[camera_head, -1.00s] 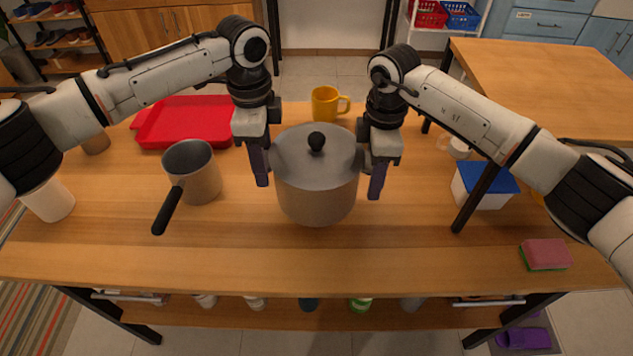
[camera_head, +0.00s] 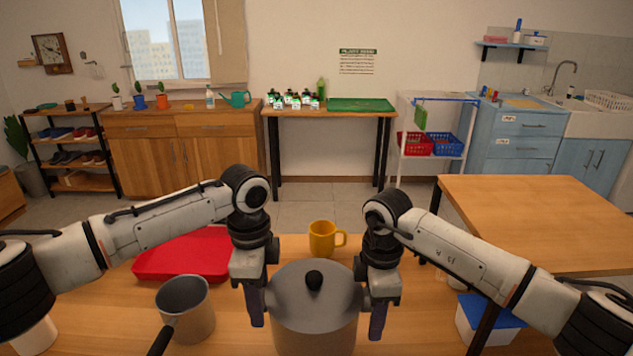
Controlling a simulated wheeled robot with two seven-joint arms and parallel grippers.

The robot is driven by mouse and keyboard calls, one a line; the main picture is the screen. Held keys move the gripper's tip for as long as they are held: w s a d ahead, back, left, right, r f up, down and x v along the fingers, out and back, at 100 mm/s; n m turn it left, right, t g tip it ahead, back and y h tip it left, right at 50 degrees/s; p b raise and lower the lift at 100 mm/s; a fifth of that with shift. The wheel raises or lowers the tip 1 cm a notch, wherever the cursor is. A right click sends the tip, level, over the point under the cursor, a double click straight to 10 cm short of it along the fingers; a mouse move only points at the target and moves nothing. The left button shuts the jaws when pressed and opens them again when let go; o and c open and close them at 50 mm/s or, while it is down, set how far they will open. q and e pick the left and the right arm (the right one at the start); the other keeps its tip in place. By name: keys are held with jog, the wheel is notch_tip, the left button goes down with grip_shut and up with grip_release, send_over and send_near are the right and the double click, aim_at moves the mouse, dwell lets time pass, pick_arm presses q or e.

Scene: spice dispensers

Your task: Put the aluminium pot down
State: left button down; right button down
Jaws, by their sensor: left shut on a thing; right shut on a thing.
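The aluminium pot (camera_head: 314,326) is grey with a lid and a black knob, at the bottom centre of the head view. My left gripper (camera_head: 256,310) is shut at the pot's left side and my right gripper (camera_head: 376,318) is shut at its right side. The handles are mostly hidden by the fingers. The pot is upright over the wooden table (camera_head: 110,318). Its base is cut off by the frame edge, so I cannot tell whether it touches the table.
A saucepan (camera_head: 190,314) and a red tray (camera_head: 180,258) are left of the pot. A yellow mug (camera_head: 322,240) stands behind it. A blue-lidded container (camera_head: 490,314) is to the right. Another wooden table (camera_head: 550,215) is at the right, bare on top.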

pick_arm(q)
jog(key=shift+r, duration=0.25)
pick_arm(e)
jog(key=shift+a+r, duration=0.1)
jog(key=shift+r, duration=0.2)
